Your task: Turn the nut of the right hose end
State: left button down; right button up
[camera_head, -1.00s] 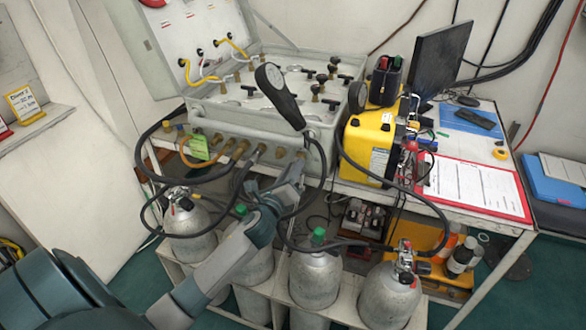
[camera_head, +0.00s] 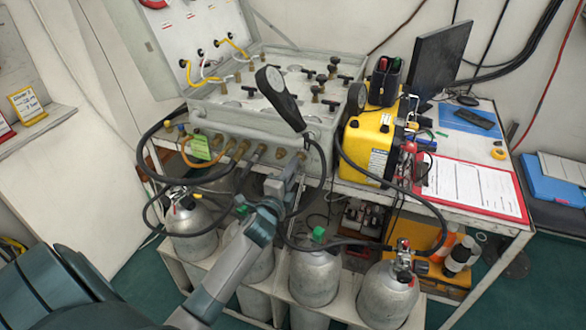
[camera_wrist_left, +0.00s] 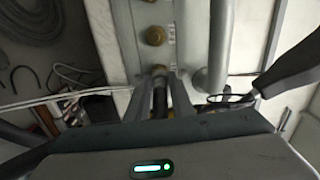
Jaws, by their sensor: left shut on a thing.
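The grey air panel case (camera_head: 235,125) stands on the bench with a row of brass fittings along its front. My left gripper (camera_head: 291,172) is at the right part of this row, just below the brass fittings. In the left wrist view its two fingers (camera_wrist_left: 161,92) are shut on the right hose end (camera_wrist_left: 160,98), a dark piece between them. A brass fitting (camera_wrist_left: 158,70) shows just beyond the fingertips and another (camera_wrist_left: 155,35) farther up. The nut itself is mostly hidden by the fingers. My right gripper is not in view.
A black gauge (camera_head: 279,97) stands above the gripper. Dark hoses (camera_head: 323,170) loop close on its right. Grey cylinders (camera_head: 315,277) stand below. A yellow case (camera_head: 370,143) and a red clipboard (camera_head: 470,187) are on the bench to the right.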

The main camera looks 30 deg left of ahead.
pick_arm(q)
jog(key=n, duration=0.3)
jog(key=shift+p, duration=0.3)
jog(key=shift+n, duration=0.4)
jog(key=n+p, duration=0.1)
jog(key=n, duration=0.3)
jog(key=shift+f+n+p, duration=0.15)
jog(key=shift+n+p, duration=0.35)
jog(key=shift+n, duration=1.3)
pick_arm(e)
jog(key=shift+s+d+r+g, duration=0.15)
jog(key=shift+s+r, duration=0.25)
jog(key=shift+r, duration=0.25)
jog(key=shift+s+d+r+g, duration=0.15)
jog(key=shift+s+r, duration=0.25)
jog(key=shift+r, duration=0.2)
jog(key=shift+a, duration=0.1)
pick_arm(q)
jog(key=c, duration=1.5)
grip_release()
jog(key=shift+c, duration=0.2)
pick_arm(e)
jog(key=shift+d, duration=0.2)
